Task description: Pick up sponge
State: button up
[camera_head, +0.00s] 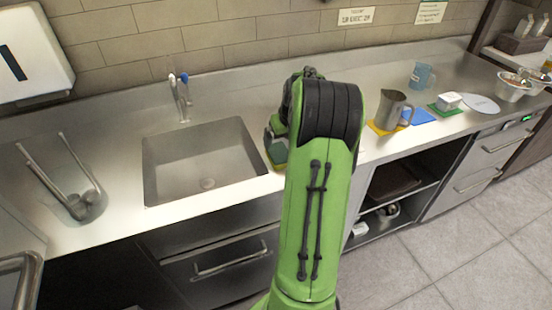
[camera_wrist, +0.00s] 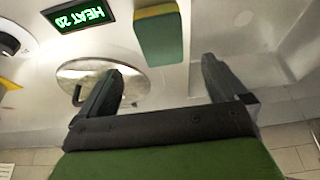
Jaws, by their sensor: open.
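The sponge (camera_wrist: 160,38), a block with a yellow side and a green side, shows at the top of the wrist view. My gripper (camera_wrist: 162,68) is open, its two dark fingers apart and nothing held between them. The sponge lies just beyond the fingertips, roughly in line with the gap; I cannot tell whether anything touches. In the head view, a greenish thing with a yellow edge (camera_head: 277,152) at the sink's right edge seems to be the sponge, partly covered by my arm.
The sink (camera_head: 205,165) is left of my arm. Right of it stand a metal pitcher (camera_head: 391,108), a blue mug (camera_head: 421,75) and a white block (camera_head: 448,101). A lit display (camera_wrist: 78,16) and a round metal disc (camera_wrist: 135,83) show in the wrist view.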

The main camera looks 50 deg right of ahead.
aim_at(279, 153)
jog(key=x, duration=0.3)
jog(key=b+x, duration=0.1)
jog(key=x, duration=0.3)
jog(key=shift+s+a, duration=0.1)
jog(key=shift+a, duration=0.15)
jog(key=shift+w+d+f, duration=0.15)
jog(key=shift+w+f, duration=0.05)
jog(key=shift+f, duration=0.05)
jog(key=shift+f, duration=0.2)
jog(key=c, duration=1.1)
